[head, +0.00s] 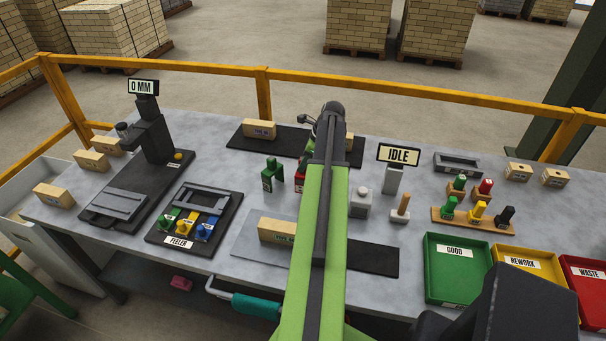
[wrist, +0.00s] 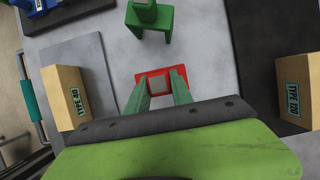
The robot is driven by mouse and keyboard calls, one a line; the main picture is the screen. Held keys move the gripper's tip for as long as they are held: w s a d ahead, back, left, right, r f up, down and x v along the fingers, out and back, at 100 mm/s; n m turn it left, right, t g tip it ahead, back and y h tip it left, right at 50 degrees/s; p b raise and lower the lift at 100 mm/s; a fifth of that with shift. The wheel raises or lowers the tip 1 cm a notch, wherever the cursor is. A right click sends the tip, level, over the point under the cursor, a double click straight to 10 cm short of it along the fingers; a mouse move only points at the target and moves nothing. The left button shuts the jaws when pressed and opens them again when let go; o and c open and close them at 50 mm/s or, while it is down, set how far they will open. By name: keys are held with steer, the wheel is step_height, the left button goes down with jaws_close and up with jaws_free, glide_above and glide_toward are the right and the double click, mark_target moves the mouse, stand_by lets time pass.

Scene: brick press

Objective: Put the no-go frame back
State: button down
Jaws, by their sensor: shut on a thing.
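The no-go frame is a small red frame (wrist: 178,74) with an opening in its middle, seen in the wrist view. In the head view a red part of it (head: 301,181) shows just left of my green arm, which hides the rest. My gripper (wrist: 160,84) has its two green fingers down at the red frame and is shut on it. I cannot tell whether the frame touches the table. A green frame (head: 272,174) of similar kind stands upright just left of it; it also shows in the wrist view (wrist: 150,18).
A TYPE 40 brick (wrist: 66,98) on a grey plate and a TYPE 120 brick (wrist: 299,90) on a dark mat flank the gripper. The feeler tray (head: 180,250) is at front left. A grey weight (head: 360,201) and the IDLE sign (head: 398,155) stand right of my arm.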

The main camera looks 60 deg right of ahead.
step_height(320, 180, down, 3)
steer(key=shift+r+b, duration=0.15)
steer(key=shift+b, duration=0.55)
steer(key=shift+r, duration=0.2)
steer(key=shift+f, duration=0.1)
steer(key=c, duration=1.6)
jaws_free()
steer(key=shift+f, duration=0.15)
steer(key=o, duration=0.5)
steer(key=shift+r, duration=0.2)
steer(key=shift+r+p, duration=0.25)
steer(key=shift+p, duration=0.15)
steer(key=p+v, duration=1)
steer(key=v, duration=0.1)
steer(key=shift+s+r+p, duration=0.15)
steer(key=shift+r+p, duration=0.15)
steer(key=shift+p, duration=0.05)
